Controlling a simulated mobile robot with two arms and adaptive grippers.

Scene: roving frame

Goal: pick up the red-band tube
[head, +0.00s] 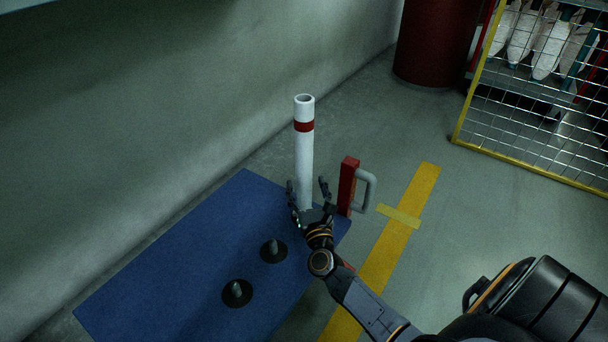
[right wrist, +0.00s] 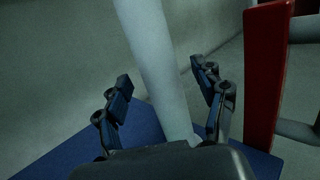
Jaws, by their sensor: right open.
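The red-band tube (head: 304,160) is a tall white tube with a red ring near its open top. It stands upright near the far right end of the blue table top. My right gripper (head: 308,188) is open, with its fingers on either side of the tube's lower part. In the right wrist view the white tube (right wrist: 155,60) passes between the two open fingers (right wrist: 165,100), with gaps showing on both sides. The tube's foot is partly hidden by the gripper. My left gripper is not in view.
A red post with a grey handle (head: 348,186) stands close to the right of the gripper; it also shows in the right wrist view (right wrist: 265,80). Two dark discs with grey pegs (head: 273,250) (head: 237,292) sit on the blue table (head: 165,270). A wall (head: 130,110) runs behind.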

